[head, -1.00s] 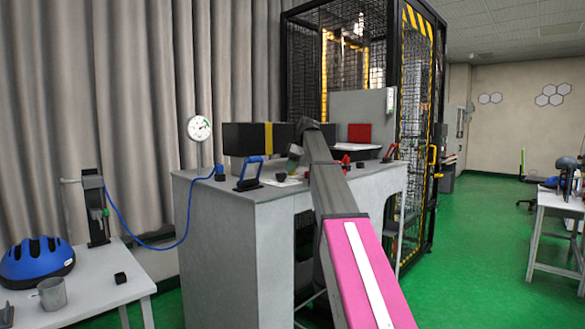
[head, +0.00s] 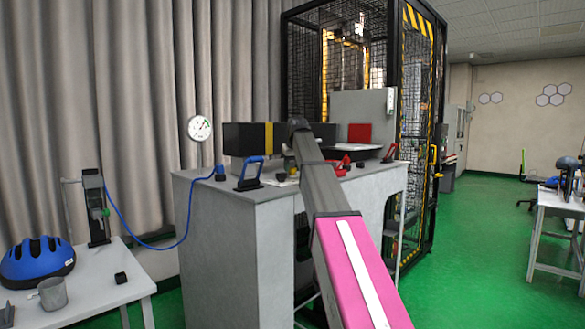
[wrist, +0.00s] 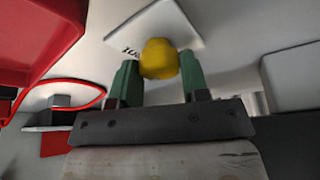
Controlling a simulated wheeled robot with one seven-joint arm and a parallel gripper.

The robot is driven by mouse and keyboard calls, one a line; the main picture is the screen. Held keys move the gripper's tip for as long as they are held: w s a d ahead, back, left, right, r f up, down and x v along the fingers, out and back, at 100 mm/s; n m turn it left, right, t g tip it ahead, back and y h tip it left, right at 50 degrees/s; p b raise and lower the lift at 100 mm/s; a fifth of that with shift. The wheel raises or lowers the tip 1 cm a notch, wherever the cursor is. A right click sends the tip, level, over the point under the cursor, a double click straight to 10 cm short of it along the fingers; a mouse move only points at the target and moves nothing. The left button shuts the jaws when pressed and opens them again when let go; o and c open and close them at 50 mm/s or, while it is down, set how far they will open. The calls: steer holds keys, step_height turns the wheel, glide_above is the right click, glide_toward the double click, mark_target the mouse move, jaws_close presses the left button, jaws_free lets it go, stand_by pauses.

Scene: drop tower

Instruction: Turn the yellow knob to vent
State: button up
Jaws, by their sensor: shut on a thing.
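The yellow knob (wrist: 158,58) sits on a white plate (wrist: 180,22) in the wrist view, with partly hidden black lettering beside it. My gripper (wrist: 160,68) has its two green fingers on either side of the knob and is shut on it. In the head view my arm crosses the grey bench and hides most of the gripper and the knob.
The grey bench (head: 226,200) carries a round gauge (head: 199,128), a blue-handled clamp (head: 249,174) and a red clamp (head: 343,165). A black mesh cage (head: 417,120) stands behind. A large red part (wrist: 35,40) is close at left in the wrist view.

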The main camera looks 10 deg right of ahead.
steer(key=shift+m+h, duration=0.7)
steer(key=shift+m, duration=1.2)
steer(key=o, duration=0.9)
steer(key=v, duration=1)
steer(key=shift+s+a+r, duration=0.1)
steer(key=shift+a+r, duration=0.05)
steer(key=shift+r, duration=0.25)
steer(key=shift+s, duration=0.1)
